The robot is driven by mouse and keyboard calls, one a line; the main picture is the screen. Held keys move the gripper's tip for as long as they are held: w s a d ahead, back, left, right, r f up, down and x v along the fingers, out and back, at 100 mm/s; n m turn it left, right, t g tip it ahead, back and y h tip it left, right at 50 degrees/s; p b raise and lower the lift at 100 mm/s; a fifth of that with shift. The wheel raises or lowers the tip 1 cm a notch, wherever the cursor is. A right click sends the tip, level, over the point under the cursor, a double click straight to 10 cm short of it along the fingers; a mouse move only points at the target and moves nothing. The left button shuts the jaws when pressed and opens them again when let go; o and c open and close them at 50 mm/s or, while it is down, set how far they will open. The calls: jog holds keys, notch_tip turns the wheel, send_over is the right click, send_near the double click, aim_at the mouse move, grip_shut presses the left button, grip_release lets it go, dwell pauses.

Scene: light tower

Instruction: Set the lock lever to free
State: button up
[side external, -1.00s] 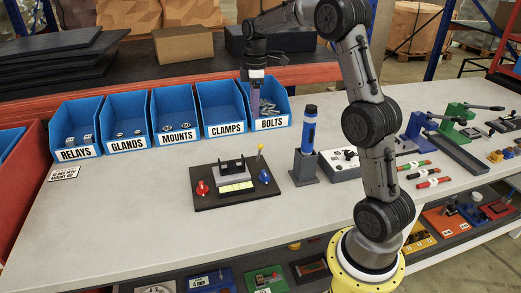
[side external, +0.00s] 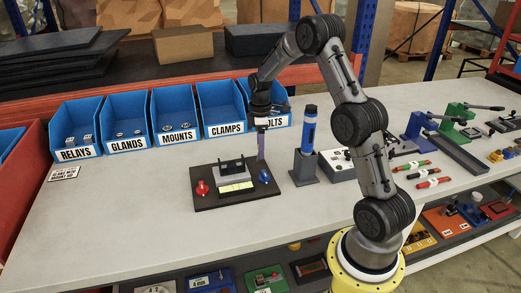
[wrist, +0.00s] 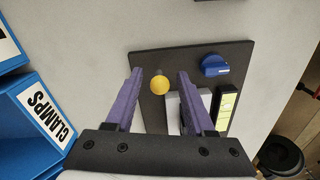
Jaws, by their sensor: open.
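A dark board (side external: 212,203) on the bench carries a grey block with a black bracket (side external: 231,167), a red knob (side external: 202,188) and a blue knob (side external: 265,176). A yellow ball knob (wrist: 160,85) stands at the board's edge; I cannot read which control is the lock lever. My gripper (side external: 261,157) points down over the board's back right corner and hides the yellow knob in the side view. In the wrist view my gripper (wrist: 160,76) is open, its purple fingers on either side of the yellow knob, apart from it. The blue knob (wrist: 215,66) lies beyond the right finger.
Blue bins labelled relays (side external: 76,153), glands, mounts, clamps (side external: 225,131) and bolts line the back of the bench. A blue cylinder in a grey stand (side external: 306,170) is close to the right of my gripper. The bench left of the board is clear.

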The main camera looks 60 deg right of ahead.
jog(key=shift+f, duration=0.55)
grip_shut()
dwell(1.1)
